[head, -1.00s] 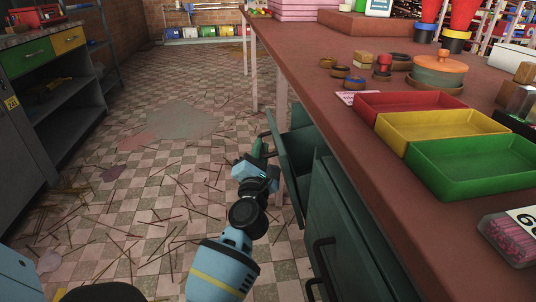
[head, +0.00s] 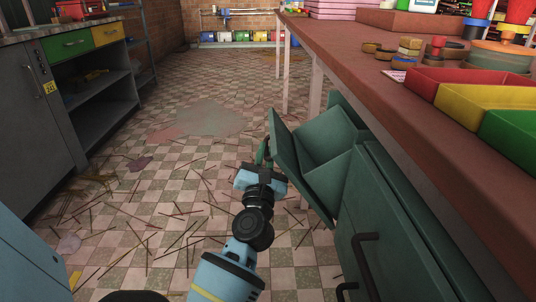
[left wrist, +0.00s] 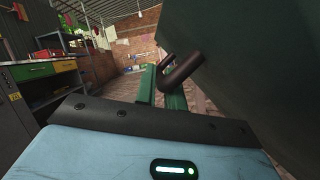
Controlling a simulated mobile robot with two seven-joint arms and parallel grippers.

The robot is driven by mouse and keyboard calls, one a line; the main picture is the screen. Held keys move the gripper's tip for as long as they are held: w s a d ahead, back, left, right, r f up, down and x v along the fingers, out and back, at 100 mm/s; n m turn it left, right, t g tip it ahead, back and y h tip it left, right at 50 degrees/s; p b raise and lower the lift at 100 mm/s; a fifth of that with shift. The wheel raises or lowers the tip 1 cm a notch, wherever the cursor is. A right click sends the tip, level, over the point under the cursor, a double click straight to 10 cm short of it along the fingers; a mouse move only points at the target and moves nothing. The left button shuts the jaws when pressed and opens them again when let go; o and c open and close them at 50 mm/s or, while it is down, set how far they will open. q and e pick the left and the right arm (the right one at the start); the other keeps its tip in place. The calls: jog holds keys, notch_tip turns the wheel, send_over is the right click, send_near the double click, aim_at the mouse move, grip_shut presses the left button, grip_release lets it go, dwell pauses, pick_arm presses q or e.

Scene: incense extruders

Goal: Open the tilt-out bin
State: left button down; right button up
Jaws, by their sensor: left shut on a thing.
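The dark green tilt-out bin (head: 288,165) hangs tilted out from the cabinet under the red-brown bench. Its top is open, and part of its empty-looking inside shows. My left gripper (head: 263,153) is at the outer side of the bin's front, shut on its dark bar handle. In the left wrist view, the handle (left wrist: 183,72) is at the green fingers (left wrist: 160,88), with the bin's front (left wrist: 255,75) filling the right side. The exact grip is partly hidden in the head view. My right gripper is not in view.
A second green front with a dark handle (head: 365,265) is closer on the cabinet. The bench (head: 385,95) carries red, yellow and green trays. A grey cabinet (head: 45,110) stands at the left. The tiled floor between has scattered sticks but is otherwise open.

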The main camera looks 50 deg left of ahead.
pick_arm(q)
jog(key=c, duration=1.5)
grip_release()
jog(key=shift+v, duration=3.9)
